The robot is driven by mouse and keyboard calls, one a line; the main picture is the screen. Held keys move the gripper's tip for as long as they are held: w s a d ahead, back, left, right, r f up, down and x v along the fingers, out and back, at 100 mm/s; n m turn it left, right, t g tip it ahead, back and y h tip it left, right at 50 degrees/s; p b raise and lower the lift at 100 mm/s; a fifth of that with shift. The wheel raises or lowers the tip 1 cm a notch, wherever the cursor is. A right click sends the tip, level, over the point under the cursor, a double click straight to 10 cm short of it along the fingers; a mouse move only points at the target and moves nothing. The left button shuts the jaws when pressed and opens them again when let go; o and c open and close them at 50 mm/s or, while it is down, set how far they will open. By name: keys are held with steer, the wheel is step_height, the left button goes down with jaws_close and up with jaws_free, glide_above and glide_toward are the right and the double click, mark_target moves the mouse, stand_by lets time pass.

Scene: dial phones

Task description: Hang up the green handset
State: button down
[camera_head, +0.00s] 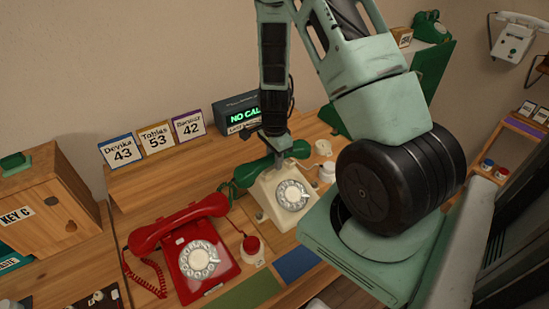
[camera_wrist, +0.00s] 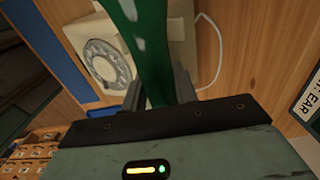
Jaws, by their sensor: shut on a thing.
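The green handset (camera_head: 246,172) is in my gripper (camera_head: 275,142), at the back of the cream phone (camera_head: 272,215) with a white dial. In the wrist view the green handset (camera_wrist: 150,45) runs between my two fingers (camera_wrist: 160,92), which are closed on it. The cream phone's body (camera_wrist: 180,25) and dial (camera_wrist: 108,62) are just beyond it. The handset's middle is partly hidden by my gripper in the head view. I cannot tell whether it touches the cradle.
A red phone (camera_head: 196,262) with its red handset on top stands left of the cream phone. A display (camera_head: 240,112) and name cards (camera_head: 156,138) stand on the raised shelf behind. A green phone (camera_head: 432,28) is at the back right, and a white wall phone (camera_head: 514,42) hangs farther right.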

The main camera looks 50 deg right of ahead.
steer(key=shift+f+b, duration=0.65)
steer(key=shift+f, duration=0.2)
steer(key=c, duration=1)
jaws_free()
steer(key=shift+r, duration=0.1)
step_height(320, 180, up, 17)
steer(key=shift+r+p, duration=0.1)
steer(key=shift+p, duration=0.3)
